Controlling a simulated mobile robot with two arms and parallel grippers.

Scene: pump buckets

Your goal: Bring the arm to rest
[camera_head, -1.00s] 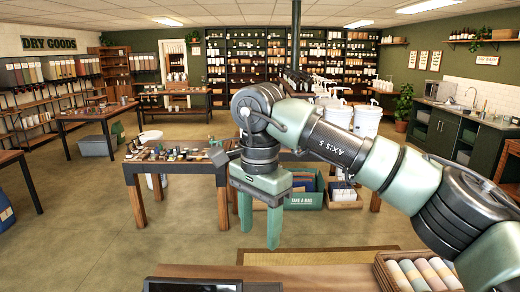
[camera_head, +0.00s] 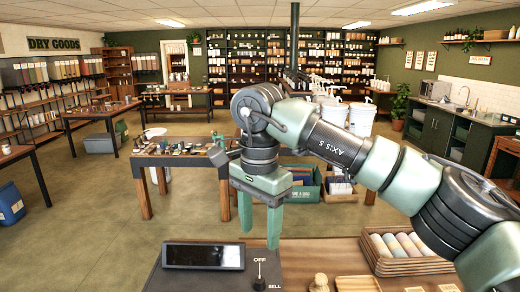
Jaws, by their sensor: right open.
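My right gripper (camera_head: 260,220) hangs from my right arm (camera_head: 345,150), which comes in from the right side of the head view. Its two green fingers point down and stand apart, with nothing between them. The gripper is in front of the wooden table (camera_head: 144,198) and above the far edge of the near counter (camera_head: 310,250). My left gripper is out of the picture.
The near counter holds a dark screen (camera_head: 203,255), an OFF/SELL lever (camera_head: 259,278), a wooden knob (camera_head: 319,283) and a wicker tray (camera_head: 400,265) of rolls. White pump buckets (camera_head: 362,120) stand behind my arm. Open floor (camera_head: 80,220) lies to the left.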

